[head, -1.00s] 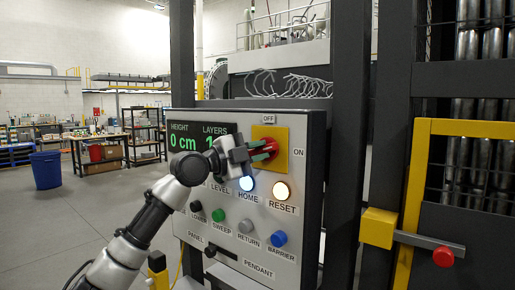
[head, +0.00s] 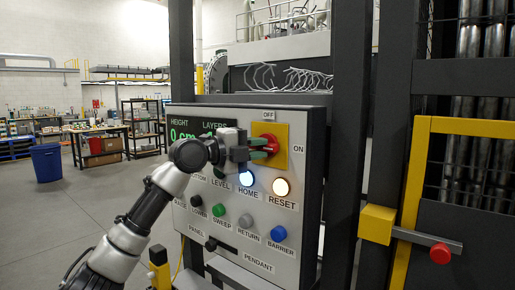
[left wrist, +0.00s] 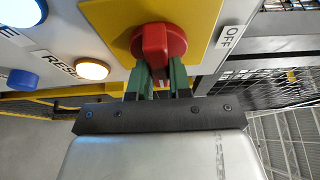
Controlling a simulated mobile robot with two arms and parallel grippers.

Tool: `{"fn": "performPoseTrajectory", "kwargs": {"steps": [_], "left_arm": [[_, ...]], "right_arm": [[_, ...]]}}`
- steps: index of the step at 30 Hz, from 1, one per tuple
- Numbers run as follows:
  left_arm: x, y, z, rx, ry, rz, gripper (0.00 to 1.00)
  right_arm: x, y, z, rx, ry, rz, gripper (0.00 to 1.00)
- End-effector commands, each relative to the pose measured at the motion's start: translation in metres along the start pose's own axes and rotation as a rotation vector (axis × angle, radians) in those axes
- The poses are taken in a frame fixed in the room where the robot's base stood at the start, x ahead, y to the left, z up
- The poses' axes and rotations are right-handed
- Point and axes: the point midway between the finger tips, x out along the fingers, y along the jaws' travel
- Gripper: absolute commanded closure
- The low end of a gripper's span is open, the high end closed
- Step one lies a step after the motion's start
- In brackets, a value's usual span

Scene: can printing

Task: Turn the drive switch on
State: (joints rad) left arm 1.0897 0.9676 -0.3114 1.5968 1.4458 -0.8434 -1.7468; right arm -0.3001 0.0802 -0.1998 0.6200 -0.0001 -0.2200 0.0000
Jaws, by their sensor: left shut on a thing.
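The drive switch is a red rotary knob (head: 270,143) on a yellow plate (head: 282,131) at the upper right of the grey control panel. An OFF label (head: 268,115) is above the plate and an ON label (head: 298,149) is to its right. My left gripper (head: 262,149) reaches in from the left at the knob. In the left wrist view its green fingers (left wrist: 160,80) are on both sides of the red knob's grip (left wrist: 156,42), shut on it. The fingers hide part of the grip, so its exact angle is hard to tell. My right gripper is out of view.
Lit HOME (head: 246,178) and RESET (head: 281,187) buttons sit just below the switch, with several more buttons lower. A green display (head: 180,133) is partly covered by my left wrist. A yellow-framed gate (head: 416,190) stands to the right.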

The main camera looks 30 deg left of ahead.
Motion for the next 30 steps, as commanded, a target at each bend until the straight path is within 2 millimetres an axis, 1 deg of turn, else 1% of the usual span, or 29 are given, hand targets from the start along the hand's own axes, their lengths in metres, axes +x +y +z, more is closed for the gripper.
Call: {"fn": "performPoseTrajectory", "kwargs": {"steps": [4,5,9,17,20,23,30], "left_arm": [[0.001,0.002,-0.001,0.004,0.001,0.006,1.0],[0.001,0.002,-0.001,0.004,0.001,0.006,0.78],[0.001,0.002,0.0,0.003,0.001,0.004,0.56],[0.0,0.001,0.0,0.002,0.0,0.002,0.55],[-0.005,0.002,0.001,0.002,-0.002,0.002,0.55],[-0.018,0.004,0.001,0.003,-0.002,0.0,0.55],[-0.067,0.006,0.001,0.004,-0.004,0.002,0.55]], "right_arm": [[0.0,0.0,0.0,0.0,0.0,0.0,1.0],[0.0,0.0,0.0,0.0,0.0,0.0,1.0],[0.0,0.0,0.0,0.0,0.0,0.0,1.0],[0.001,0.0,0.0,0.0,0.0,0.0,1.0],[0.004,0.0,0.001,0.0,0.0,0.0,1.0],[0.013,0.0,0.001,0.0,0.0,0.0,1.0],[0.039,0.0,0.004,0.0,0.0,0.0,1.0]]}}
